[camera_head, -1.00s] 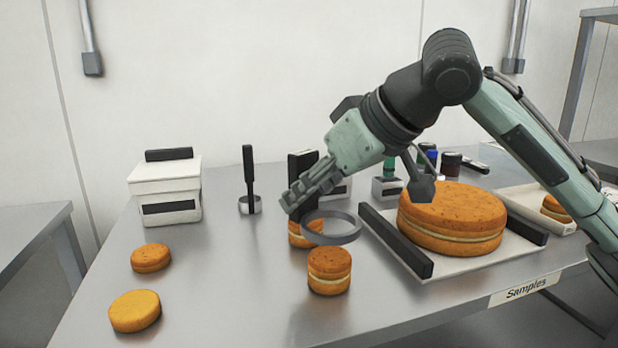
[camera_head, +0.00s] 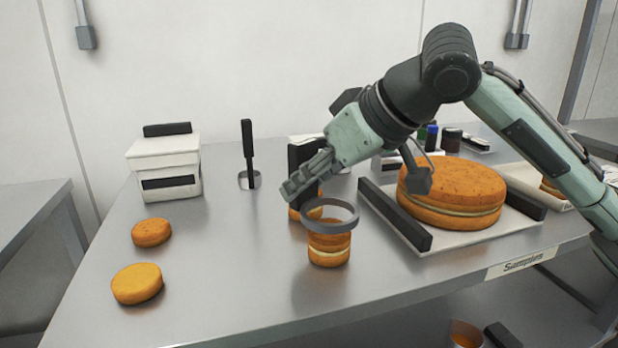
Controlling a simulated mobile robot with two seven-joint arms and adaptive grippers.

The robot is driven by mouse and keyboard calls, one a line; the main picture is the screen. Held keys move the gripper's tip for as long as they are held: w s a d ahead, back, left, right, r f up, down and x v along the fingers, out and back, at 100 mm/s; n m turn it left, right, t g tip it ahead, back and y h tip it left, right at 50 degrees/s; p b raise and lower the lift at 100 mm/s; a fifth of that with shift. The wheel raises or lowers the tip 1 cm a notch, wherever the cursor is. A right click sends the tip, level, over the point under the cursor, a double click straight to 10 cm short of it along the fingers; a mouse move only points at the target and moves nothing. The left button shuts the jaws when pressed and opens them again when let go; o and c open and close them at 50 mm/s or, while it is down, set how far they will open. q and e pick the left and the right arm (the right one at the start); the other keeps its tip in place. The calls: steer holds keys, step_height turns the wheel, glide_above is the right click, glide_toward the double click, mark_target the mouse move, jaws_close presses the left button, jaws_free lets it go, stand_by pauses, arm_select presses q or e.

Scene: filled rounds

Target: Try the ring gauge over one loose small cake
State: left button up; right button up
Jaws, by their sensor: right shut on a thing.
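My right gripper (camera_head: 306,186) is shut on the black handle (camera_head: 304,163) of the grey ring gauge (camera_head: 351,222). The handle is upright and the ring lies about level. The ring overlaps the top of a small layered cake (camera_head: 329,254) near the front of the table. I cannot tell whether it is around the cake's top or just above it. Another small cake (camera_head: 296,211) is partly hidden behind the gripper and ring. Two loose small cakes, one browner (camera_head: 151,232) and one yellower (camera_head: 137,284), lie at the left. My left gripper is not in view.
A large layered cake (camera_head: 450,185) sits on a tray with dark side bars (camera_head: 398,216) at the right. A white box (camera_head: 165,168) and an upright black-handled tool (camera_head: 248,150) stand at the back left. The front left tabletop (camera_head: 230,280) is clear.

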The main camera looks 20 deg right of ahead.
mark_target(309, 157)
steer(key=shift+f+b, duration=1.1)
steer(key=shift+f, duration=2.1)
stand_by(0.5)
steer(key=shift+r, duration=0.1)
stand_by(0.9)
steer(key=shift+r+p, duration=1.25)
steer(key=shift+r, duration=3.6)
